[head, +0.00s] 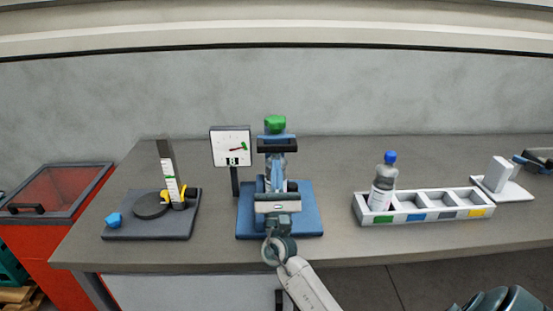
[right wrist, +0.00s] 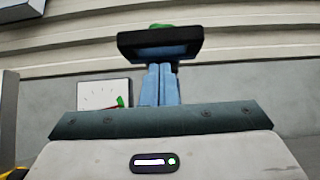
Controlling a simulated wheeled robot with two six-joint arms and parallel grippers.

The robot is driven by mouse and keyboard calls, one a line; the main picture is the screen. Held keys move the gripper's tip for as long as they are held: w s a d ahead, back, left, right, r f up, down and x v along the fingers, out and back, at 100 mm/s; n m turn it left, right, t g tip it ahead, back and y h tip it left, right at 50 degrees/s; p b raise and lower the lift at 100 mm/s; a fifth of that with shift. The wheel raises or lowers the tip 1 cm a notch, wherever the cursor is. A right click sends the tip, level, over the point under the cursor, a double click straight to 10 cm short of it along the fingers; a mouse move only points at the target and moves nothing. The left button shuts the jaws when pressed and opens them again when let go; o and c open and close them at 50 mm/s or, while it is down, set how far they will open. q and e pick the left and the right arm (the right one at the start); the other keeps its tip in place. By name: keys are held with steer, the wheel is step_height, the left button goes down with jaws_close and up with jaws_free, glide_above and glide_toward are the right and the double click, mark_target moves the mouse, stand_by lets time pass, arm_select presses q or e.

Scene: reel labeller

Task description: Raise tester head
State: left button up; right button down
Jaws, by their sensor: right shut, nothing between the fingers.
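The tester stands in the middle of the bench in the head view, with a blue base (head: 309,211), a black crossbar (head: 277,145) and a green top (head: 275,124). The crossbar also shows in the right wrist view (right wrist: 160,42), straight beyond my fingers. My right gripper (head: 277,184) is in front of the tester. Its blue fingers (right wrist: 158,85) are shut together, empty, and point at the crossbar; whether they touch it I cannot tell. My gripper hides much of the tester's middle.
A dial panel (head: 231,146) stands left of the tester. Further left is a dark stand (head: 150,228) with a scale post. On the right, a blue-capped bottle (head: 384,182) stands in the green-marked compartment of a white tray (head: 424,217). A red bin (head: 52,232) is at far left.

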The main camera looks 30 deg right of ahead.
arm_select(q)
steer(key=shift+r+p, duration=0.3)
steer(key=shift+r, duration=0.25)
arm_select(e)
steer(key=shift+r, duration=0.8)
arm_select(q)
steer(key=shift+r, duration=0.1)
arm_select(e)
steer(key=shift+r, duration=0.1)
